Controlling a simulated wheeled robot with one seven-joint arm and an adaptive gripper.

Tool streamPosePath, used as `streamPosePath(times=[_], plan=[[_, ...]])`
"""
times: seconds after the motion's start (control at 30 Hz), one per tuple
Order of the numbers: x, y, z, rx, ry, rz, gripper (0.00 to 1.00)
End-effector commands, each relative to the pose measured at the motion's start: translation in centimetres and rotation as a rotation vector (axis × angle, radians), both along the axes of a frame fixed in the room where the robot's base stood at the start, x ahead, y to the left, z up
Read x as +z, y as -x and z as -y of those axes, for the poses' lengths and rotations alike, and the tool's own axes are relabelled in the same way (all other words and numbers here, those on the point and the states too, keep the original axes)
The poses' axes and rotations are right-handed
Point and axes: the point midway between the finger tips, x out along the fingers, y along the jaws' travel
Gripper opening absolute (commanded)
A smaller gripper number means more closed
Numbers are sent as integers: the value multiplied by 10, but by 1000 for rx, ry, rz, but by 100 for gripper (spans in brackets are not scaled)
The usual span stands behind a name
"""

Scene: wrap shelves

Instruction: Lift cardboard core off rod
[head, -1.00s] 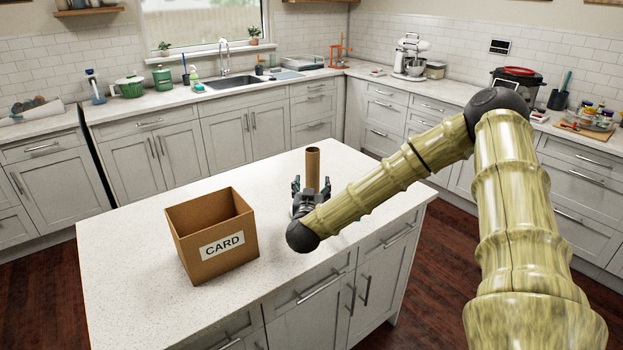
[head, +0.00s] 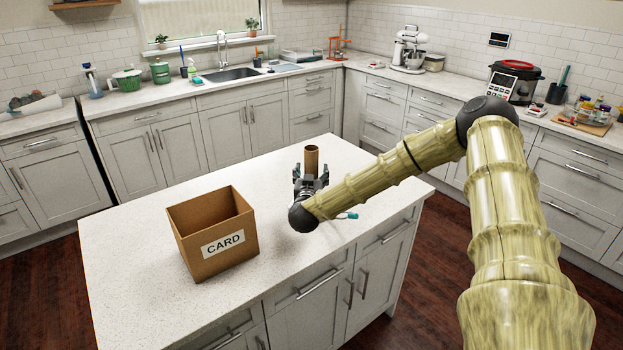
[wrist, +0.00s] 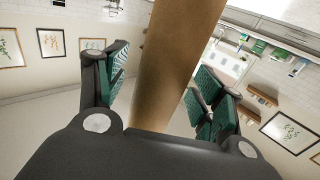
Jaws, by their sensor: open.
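The brown cardboard core (head: 312,158) stands upright near the back right part of the island. My gripper (head: 311,182) is open, with a finger on each side of the core, below its top end. In the wrist view the core (wrist: 178,65) rises between the spread green-padded fingers (wrist: 160,90); I see space beside it, and the fingers do not look closed on it. The core's lower end and the rod are hidden behind my gripper and arm. An open cardboard box marked CARD (head: 222,243) stands left of my gripper on the island.
The white island top (head: 130,250) is mostly clear around the box. A small teal-ended item (head: 348,215) shows beside my forearm, partly hidden. Counters with a sink (head: 232,74), a mixer (head: 409,50) and a cooker (head: 513,80) lie beyond the island.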

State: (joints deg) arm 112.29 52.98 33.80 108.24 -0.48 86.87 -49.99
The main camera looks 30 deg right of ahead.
Motion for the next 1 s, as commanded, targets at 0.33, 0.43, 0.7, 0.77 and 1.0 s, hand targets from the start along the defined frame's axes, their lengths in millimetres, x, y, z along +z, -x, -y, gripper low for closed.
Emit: streamPosePath(times=[0.33, 0.43, 0.7, 0.77, 1.0], plan=[[0, 0, 0, 0, 0, 0, 31], [0, 0, 0, 0, 0, 0, 31], [2, 0, 0, 0, 0, 0, 31], [5, 0, 0, 0, 1, 1, 31], [27, 0, 0, 1, 0, 3, 31]])
